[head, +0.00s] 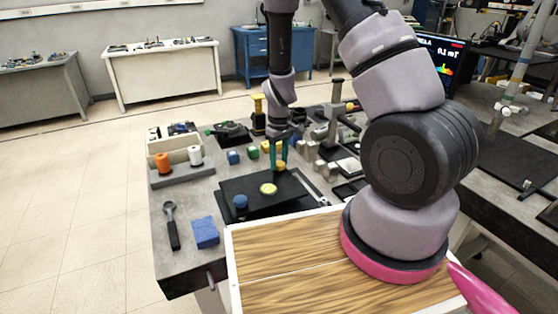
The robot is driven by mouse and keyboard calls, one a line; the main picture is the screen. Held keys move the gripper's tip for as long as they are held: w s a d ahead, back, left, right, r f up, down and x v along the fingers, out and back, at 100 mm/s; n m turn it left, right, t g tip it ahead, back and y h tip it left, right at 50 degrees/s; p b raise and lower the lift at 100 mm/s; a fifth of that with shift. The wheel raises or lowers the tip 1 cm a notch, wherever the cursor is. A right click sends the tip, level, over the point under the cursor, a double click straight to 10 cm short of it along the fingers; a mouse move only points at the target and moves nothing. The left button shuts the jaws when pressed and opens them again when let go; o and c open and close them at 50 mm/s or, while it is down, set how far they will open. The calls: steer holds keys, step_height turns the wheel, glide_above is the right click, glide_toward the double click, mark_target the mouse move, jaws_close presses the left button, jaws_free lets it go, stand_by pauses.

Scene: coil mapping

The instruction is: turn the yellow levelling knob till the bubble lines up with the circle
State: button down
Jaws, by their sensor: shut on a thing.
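A dark levelling plate (258,209) lies on the grey bench in the head view. The yellow levelling knob (281,166) stands at its far edge. My gripper (281,160) points down from above and its greenish fingers are shut on the yellow knob. A round yellow-green bubble level (268,189) sits on the plate, just in front of the gripper. The bubble and the circle are too small to make out. A blue knob (240,201) stands on the plate's near left part.
Orange and white spools (195,154) stand at the bench's left edge. A blue block (205,232) and a black-handled tool (171,225) lie at the near left. Small coloured blocks and metal fixtures (334,125) crowd behind and right of the plate.

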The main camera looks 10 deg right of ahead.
steer(key=m, duration=0.4)
steer(key=shift+m, duration=0.3)
steer(key=m, duration=0.3)
steer(key=shift+d+m, duration=0.1)
steer(key=shift+m, duration=0.3)
steer(key=m, duration=0.3)
steer(key=shift+s+m, duration=0.1)
steer(key=shift+m, duration=1.9)
steer(key=shift+d, duration=0.1)
steer(key=shift+c, duration=1.9)
jaws_free()
steer(key=shift+f, duration=0.1)
